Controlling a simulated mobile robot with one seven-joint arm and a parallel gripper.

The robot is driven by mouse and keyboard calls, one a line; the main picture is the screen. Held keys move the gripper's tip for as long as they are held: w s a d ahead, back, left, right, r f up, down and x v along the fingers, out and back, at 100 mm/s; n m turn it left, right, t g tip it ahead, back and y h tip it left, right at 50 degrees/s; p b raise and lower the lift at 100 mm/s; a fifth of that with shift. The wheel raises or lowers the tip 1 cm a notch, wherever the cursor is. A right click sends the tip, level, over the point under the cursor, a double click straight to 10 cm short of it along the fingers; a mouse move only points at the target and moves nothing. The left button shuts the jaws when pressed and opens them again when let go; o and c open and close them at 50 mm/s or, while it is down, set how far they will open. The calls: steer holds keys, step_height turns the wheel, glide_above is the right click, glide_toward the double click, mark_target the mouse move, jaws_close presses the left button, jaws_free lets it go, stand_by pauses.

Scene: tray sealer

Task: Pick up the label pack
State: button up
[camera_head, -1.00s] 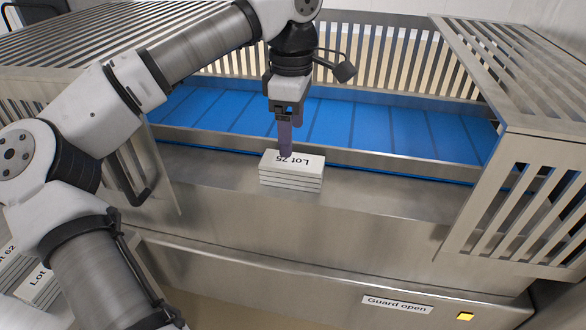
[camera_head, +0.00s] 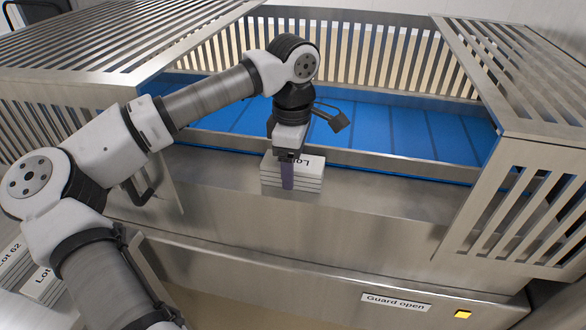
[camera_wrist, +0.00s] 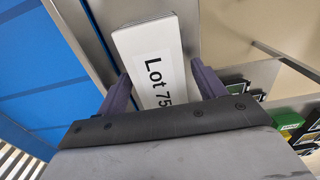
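The label pack (camera_head: 309,180), a white stack with "Lot 75" on its top, lies on the steel ledge in front of the blue conveyor. My gripper (camera_head: 287,182) points down at it, and one purple finger shows in front of the pack's near side. In the wrist view the label pack (camera_wrist: 148,42) lies between the two spread fingers of my gripper (camera_wrist: 160,69). A gap shows at the right finger; the left finger is close to the pack's edge, and contact there cannot be told. The far finger is hidden in the head view.
The blue conveyor (camera_head: 390,134) runs behind a steel rail. Slatted guards stand left and right (camera_head: 530,190). A "Guard open" sign (camera_head: 396,301) and a lit yellow button (camera_head: 462,314) are on the front. Other packs, one marked "Lot 62" (camera_head: 12,262), lie at lower left.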

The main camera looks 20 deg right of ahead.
steer(key=c, duration=1)
steer(key=shift+r, duration=0.15)
